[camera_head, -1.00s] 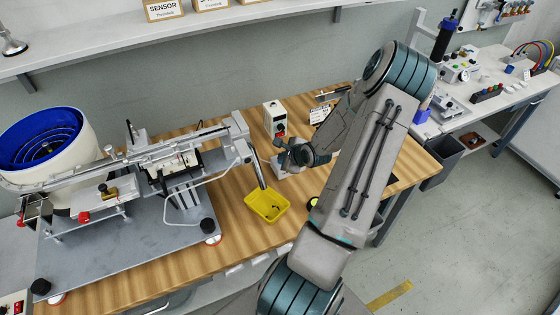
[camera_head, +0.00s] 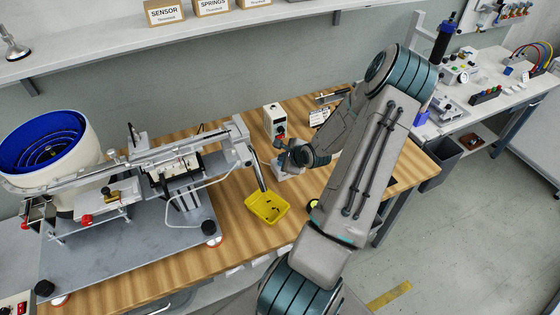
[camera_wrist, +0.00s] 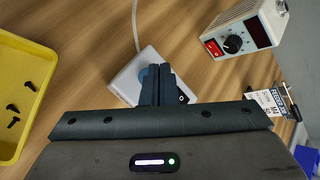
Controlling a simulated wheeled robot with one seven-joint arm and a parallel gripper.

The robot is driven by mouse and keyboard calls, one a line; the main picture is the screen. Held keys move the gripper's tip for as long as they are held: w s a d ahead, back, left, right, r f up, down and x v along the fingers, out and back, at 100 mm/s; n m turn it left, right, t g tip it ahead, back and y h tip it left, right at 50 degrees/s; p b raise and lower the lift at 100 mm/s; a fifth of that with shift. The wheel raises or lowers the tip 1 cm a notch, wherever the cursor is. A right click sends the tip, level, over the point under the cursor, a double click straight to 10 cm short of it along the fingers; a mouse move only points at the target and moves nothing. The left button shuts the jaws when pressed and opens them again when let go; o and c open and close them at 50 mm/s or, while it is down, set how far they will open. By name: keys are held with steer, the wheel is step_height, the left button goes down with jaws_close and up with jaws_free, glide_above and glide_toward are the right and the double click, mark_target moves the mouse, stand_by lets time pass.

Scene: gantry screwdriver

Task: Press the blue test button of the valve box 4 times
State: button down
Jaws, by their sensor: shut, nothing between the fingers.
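The valve box (camera_wrist: 125,82) is a small white box on the wooden table in the wrist view, with a cable running from its far side. My gripper (camera_wrist: 158,70) is shut and empty, its fingertips over the box top. In the head view the box (camera_head: 286,173) is partly covered by my gripper (camera_head: 284,160).
A yellow tray (camera_head: 250,208) with black screws lies left of the box. A white controller (camera_wrist: 240,32) with a red switch and black knob stands to the right. A labelled card (camera_wrist: 268,101) lies near it. The feeder with a blue bowl (camera_head: 42,145) fills the table's left.

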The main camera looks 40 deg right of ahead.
steer(key=shift+r, duration=0.25)
step_height(320, 180, up, 5)
steer(key=p, duration=0.5)
steer(key=shift+a+f, duration=0.1)
stand_by(0.9)
